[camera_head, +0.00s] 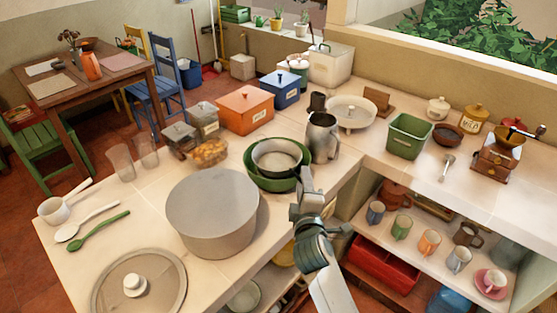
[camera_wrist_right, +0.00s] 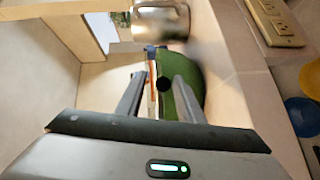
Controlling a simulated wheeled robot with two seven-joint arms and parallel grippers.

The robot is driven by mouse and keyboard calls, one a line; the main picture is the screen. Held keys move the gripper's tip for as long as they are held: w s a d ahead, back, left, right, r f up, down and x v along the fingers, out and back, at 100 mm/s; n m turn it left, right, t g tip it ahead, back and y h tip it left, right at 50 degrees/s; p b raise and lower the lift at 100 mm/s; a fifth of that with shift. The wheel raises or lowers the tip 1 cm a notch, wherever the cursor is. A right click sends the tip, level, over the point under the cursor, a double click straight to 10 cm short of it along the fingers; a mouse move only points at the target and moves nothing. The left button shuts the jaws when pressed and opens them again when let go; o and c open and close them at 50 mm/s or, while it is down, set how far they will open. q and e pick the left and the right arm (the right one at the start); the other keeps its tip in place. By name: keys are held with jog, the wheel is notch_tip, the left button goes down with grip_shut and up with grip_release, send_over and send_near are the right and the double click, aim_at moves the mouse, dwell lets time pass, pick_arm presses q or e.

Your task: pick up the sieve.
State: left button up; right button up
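A round grey vessel with a dark rim (camera_head: 277,158), which looks like the sieve, sits inside a green bowl (camera_head: 256,179) on the counter. My right gripper (camera_head: 306,178) is at the near right side of the bowl. In the right wrist view, the fingers of my right gripper (camera_wrist_right: 160,90) are apart, with a dark round end (camera_wrist_right: 163,84), possibly the sieve's handle, showing in line with the gap. The green bowl (camera_wrist_right: 190,70) is just beyond. I cannot tell whether the fingers touch anything. My left gripper is not in view.
A metal pitcher (camera_head: 322,138) stands just behind the bowl. A large grey pot (camera_head: 212,208) stands close on the left. A white dish (camera_head: 351,112) and a green basket (camera_head: 408,136) are farther right. Open shelves with cups lie below the right counter.

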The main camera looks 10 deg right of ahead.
dwell(0.4)
grip_shut()
notch_tip(320, 180, up, 10)
jog(key=shift+r+b, duration=0.1)
jog(key=shift+b, duration=0.4)
dwell(0.6)
